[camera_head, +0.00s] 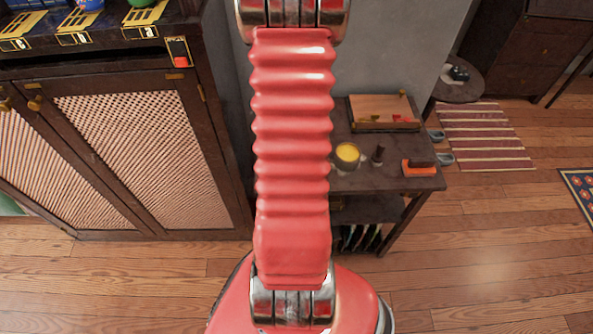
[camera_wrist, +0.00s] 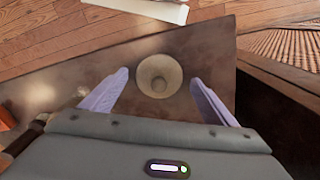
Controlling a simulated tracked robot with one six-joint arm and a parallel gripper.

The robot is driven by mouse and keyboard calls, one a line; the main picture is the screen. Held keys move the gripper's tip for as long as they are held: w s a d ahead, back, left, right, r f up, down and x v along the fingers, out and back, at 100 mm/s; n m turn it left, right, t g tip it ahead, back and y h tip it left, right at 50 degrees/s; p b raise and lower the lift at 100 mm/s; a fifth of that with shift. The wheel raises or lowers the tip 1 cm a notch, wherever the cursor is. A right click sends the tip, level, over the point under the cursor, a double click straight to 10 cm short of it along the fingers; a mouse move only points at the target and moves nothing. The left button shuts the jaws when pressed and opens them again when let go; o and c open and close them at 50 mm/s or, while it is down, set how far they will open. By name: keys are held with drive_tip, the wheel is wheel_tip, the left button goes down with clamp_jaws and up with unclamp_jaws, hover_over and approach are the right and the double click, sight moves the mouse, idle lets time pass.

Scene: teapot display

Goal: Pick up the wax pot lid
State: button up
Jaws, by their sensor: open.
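A round, pale beige piece with a small raised middle, which looks like the wax pot lid (camera_wrist: 160,75), lies on the dark table in the wrist view. My gripper (camera_wrist: 159,78) is open, with one pale finger at each side of the lid and a gap on both sides. Nothing is held. How high the fingertips are above the table is hard to tell. In the head view, the wax pot (camera_head: 347,153) with yellow contents stands on the table just right of my red arm. My arm hides the gripper and the lid there.
The dark side table (camera_head: 395,180) also bears a dark upright object (camera_head: 378,154), an orange object (camera_head: 418,169) and an open wooden box (camera_head: 384,113). A lattice-door cabinet (camera_head: 140,145) stands at left. The table's edge runs close beyond the lid.

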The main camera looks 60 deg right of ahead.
drive_tip(key=c, duration=1.1)
drive_tip(key=shift+c, duration=0.2)
wheel_tip(320, 180, up, 10)
idle(0.4)
drive_tip(key=shift+w, duration=0.1)
idle(0.4)
